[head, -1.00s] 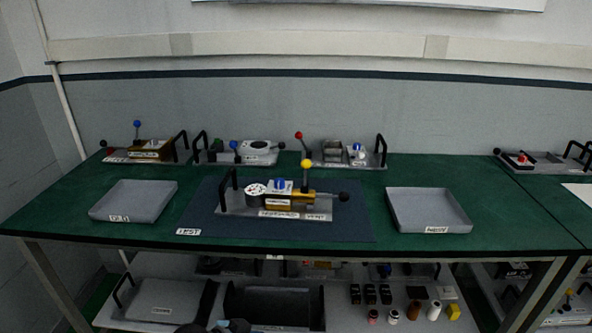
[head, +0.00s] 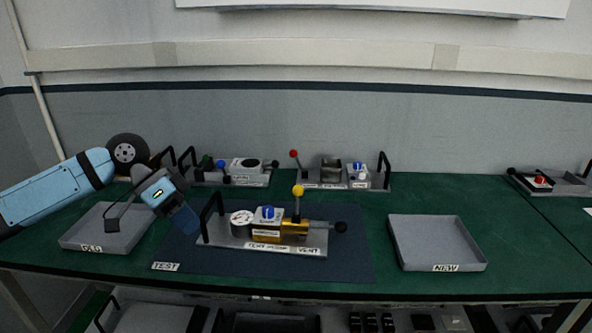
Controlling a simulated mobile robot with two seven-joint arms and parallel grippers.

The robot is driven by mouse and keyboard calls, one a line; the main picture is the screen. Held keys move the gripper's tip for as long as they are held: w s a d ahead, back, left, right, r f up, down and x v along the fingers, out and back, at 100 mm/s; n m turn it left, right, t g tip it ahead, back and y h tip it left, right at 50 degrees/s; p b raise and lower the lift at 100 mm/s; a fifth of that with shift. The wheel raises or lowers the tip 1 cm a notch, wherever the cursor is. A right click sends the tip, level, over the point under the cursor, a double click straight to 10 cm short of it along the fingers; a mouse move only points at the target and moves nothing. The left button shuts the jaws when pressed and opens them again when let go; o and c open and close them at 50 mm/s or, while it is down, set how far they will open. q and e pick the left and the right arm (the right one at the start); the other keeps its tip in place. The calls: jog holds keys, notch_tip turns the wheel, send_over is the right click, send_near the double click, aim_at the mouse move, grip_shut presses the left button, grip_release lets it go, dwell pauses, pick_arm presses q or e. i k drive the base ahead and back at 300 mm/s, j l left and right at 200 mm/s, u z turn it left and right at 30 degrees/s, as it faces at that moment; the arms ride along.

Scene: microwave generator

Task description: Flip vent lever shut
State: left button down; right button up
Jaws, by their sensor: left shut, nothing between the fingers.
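The vent lever has a yellow ball knob (head: 298,190) and stands upright on the brass block (head: 290,229) of the test pump unit. The unit's grey base plate (head: 225,240) lies on the dark blue test mat (head: 345,270). My left gripper (head: 188,222) is shut and empty, left of the unit's black carry handle (head: 210,208) and apart from the lever. My right gripper is not in view.
A grey tray labelled OLD (head: 75,236) is at left, partly behind my left arm. A grey tray labelled NEW (head: 437,242) is at right. Other units (head: 235,172) (head: 345,178) stand along the back of the green bench. The bench between the mat and NEW tray is clear.

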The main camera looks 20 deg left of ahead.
aim_at(298, 191)
jog(key=i, duration=1.1)
